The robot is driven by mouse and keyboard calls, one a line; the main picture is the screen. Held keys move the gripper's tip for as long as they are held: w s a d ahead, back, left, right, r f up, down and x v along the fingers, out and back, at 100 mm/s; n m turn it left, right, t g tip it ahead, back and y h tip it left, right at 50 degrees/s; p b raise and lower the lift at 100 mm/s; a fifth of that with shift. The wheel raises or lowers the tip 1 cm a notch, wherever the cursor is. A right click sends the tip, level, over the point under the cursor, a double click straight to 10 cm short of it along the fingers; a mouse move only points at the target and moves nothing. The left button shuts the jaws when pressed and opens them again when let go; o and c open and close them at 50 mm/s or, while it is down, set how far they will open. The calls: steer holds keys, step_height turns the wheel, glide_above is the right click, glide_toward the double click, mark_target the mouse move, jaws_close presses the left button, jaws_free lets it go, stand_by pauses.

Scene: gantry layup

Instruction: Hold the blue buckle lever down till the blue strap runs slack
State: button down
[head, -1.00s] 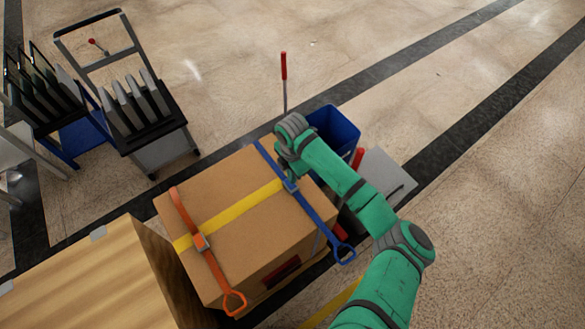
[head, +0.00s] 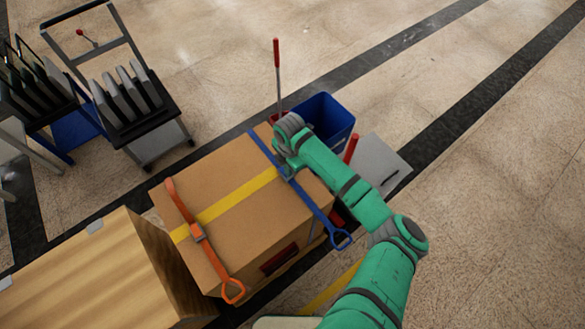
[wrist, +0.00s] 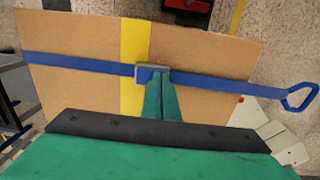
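The blue strap (head: 318,208) runs straight across the top of a cardboard box (head: 215,185) and ends in a blue loop (head: 341,240) over the near side. In the wrist view the blue strap (wrist: 80,65) also looks straight and flat. Its metal buckle with a blue lever (wrist: 148,74) sits beside the yellow tape. My gripper (wrist: 161,80) has its green fingers together, with the tips at the buckle's lever. I cannot tell whether they press it down. In the head view my wrist partly hides the buckle.
An orange strap (head: 180,208) with its own buckle crosses the box's left part. A wooden surface (head: 80,275) stands at lower left. A blue bin (head: 328,120) and a red-handled pole (head: 277,65) stand behind the box. Carts (head: 140,115) are at upper left. Open floor lies right.

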steer(key=shift+f, duration=0.15)
steer(key=shift+a, duration=0.25)
steer(key=shift+s, duration=0.1)
steer(key=shift+r, duration=0.8)
steer(key=shift+d, duration=0.1)
steer(key=shift+r, duration=0.55)
step_height(320, 180, up, 13)
